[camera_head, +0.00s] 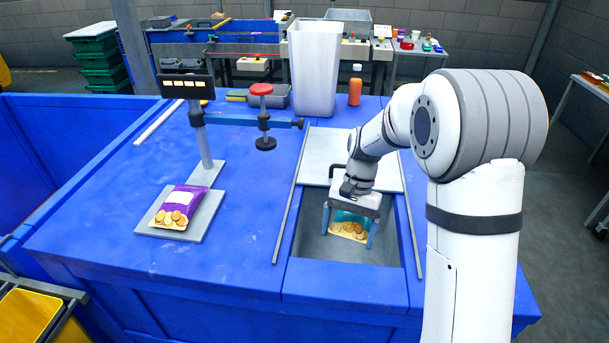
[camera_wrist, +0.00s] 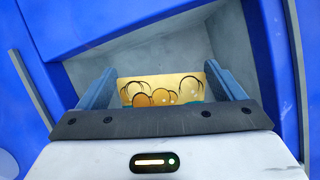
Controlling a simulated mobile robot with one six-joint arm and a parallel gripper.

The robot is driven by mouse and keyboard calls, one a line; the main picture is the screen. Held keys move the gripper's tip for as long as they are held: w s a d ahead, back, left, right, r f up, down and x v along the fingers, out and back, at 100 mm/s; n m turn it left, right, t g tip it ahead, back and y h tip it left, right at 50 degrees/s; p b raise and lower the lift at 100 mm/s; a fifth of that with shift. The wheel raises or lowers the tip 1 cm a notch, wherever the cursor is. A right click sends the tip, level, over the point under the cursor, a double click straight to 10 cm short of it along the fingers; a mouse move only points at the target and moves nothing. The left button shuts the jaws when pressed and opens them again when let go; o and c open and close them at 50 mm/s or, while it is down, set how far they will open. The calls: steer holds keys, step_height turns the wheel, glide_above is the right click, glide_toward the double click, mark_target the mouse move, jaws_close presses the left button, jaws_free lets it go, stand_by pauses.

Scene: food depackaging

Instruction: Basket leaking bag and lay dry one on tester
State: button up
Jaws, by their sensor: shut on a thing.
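My gripper (camera_head: 349,236) is shut on a teal and yellow bag (camera_head: 348,228) with a picture of round biscuits. It holds the bag low in the grey sunken bin in the table; I cannot tell if the bag touches the bottom. In the wrist view the bag's yellow end (camera_wrist: 160,90) shows between the two blue-grey fingers. A purple and yellow bag (camera_head: 179,207) lies on the grey base plate (camera_head: 205,222) of the tester. The tester's red-topped press (camera_head: 263,95) hangs on a blue arm beyond that bag. I see no leak on either bag.
A tall white container (camera_head: 314,70) stands at the back of the blue table, with an orange bottle (camera_head: 355,86) to its right. A grey panel (camera_head: 330,155) covers the far part of the sunken bin (camera_head: 318,246). The blue table between tester and bin is clear.

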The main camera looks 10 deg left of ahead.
steer(key=o, duration=0.8)
steer(key=shift+v, duration=3.95)
steer(key=shift+s+d+r, duration=0.2)
steer(key=shift+d+r, duration=0.05)
steer(key=shift+r, duration=0.05)
steer(key=s+d+r+n+t, duration=0.1)
steer(key=s+d+t, duration=0.1)
steer(key=s, duration=0.4)
steer(key=s+d+r+n+t, duration=0.1)
steer(key=s+d+t, duration=0.1)
steer(key=s+d, duration=0.3)
steer(key=s+d+r+n+t+h, duration=0.1)
steer(key=s+d+t, duration=0.2)
steer(key=s, duration=0.6)
steer(key=shift+s+d, duration=0.2)
steer(key=shift+d, duration=0.45)
